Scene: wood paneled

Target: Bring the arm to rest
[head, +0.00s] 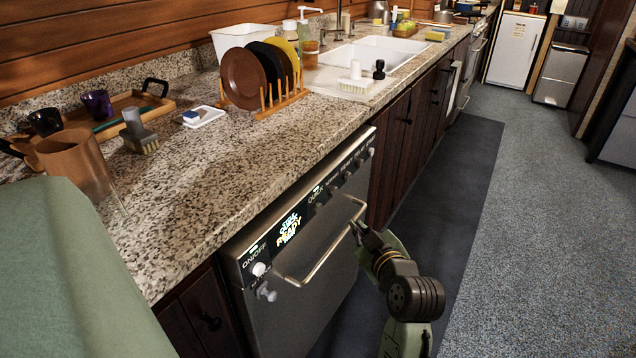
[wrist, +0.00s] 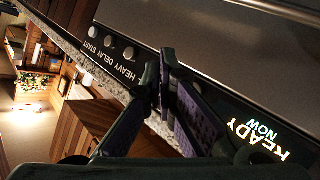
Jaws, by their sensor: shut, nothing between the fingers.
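My gripper (head: 356,229) is in front of the dishwasher (head: 312,296), close to the right part of its bar handle (head: 323,250). I cannot tell whether it touches the handle. In the wrist view my gripper (wrist: 163,75) shows with its fingertips together and nothing between them. Behind the fingers lies the dishwasher's dark control panel (wrist: 238,108) with lit "READY NOW" text. My arm comes up from the bottom of the head view, over the dark floor mat. The dishwasher door looks closed.
The granite counter (head: 210,195) runs along the wall above the dishwasher. It bears a dish rack (head: 277,105) with plates, a wooden tray (head: 146,103) with cups, a brush (head: 140,136) and a brown mug (head: 75,163). The grey floor (head: 545,220) to the right is clear.

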